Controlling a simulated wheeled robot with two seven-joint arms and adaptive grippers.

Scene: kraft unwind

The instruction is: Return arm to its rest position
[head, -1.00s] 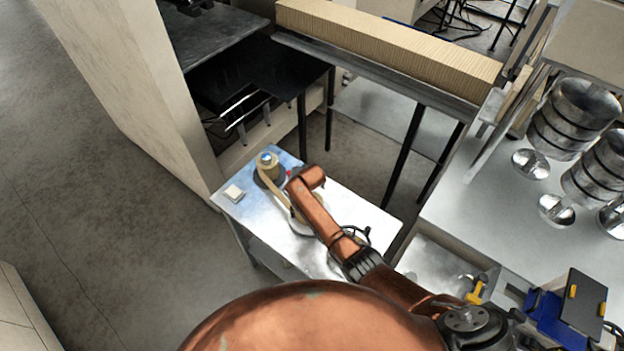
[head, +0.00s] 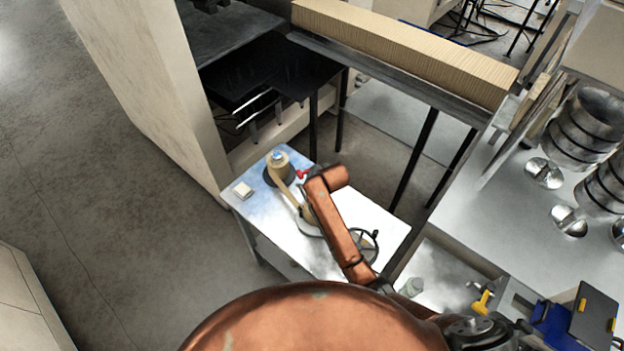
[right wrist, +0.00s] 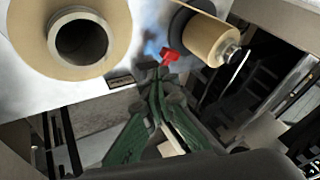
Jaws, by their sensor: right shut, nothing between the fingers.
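My right arm (head: 337,225) reaches over the small white table in the head view, and its end hides part of the tabletop; its gripper is hidden there. In the right wrist view the green fingers of my right gripper (right wrist: 149,78) are shut with nothing between them, apart from both rolls. A large kraft roll (right wrist: 112,18) with a hollow core is at upper left. A smaller kraft roll (right wrist: 203,36) on a metal spindle is at upper right. In the head view a roll stands upright (head: 280,159), with a kraft strip (head: 288,192) running from it toward my arm. My left gripper is not in view.
A red part (right wrist: 171,57) sits just beyond the fingertips. A metal bench (head: 510,225) with steel pots (head: 580,130) is at right. A ribbed beam (head: 400,45) lies behind. Floor at left is clear.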

